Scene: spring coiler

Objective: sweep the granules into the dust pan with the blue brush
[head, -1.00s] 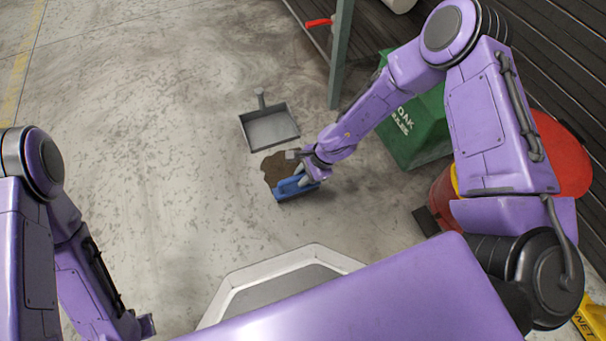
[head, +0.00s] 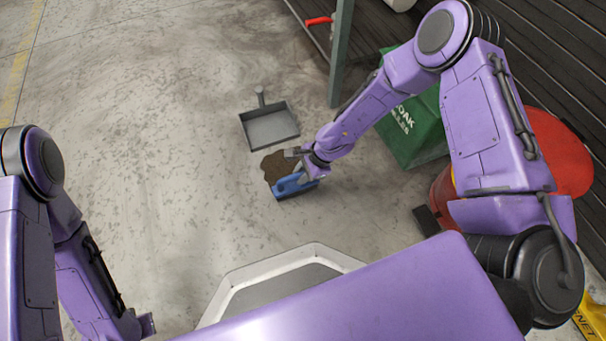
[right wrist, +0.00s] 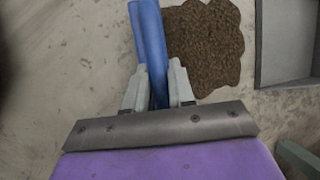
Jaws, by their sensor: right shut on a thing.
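The brown granules (head: 277,165) lie in a flat patch on the concrete floor; they also show in the right wrist view (right wrist: 203,45). The grey dust pan (head: 270,127) lies flat just beyond the patch, its handle pointing away; part of it shows at the right wrist view's upper right (right wrist: 286,45). My right gripper (head: 304,172) is shut on the blue brush (head: 291,187), also seen between its fingers in the right wrist view (right wrist: 149,38). The brush is at the near edge of the patch, low over the floor; contact cannot be told. My left gripper (head: 148,325) shows only partly at the lower left.
A green container (head: 420,130) stands right of the dust pan, behind my right arm. A red bin (head: 560,155) is at the far right. A grey-green post (head: 340,60) rises near the pan. The floor to the left is clear.

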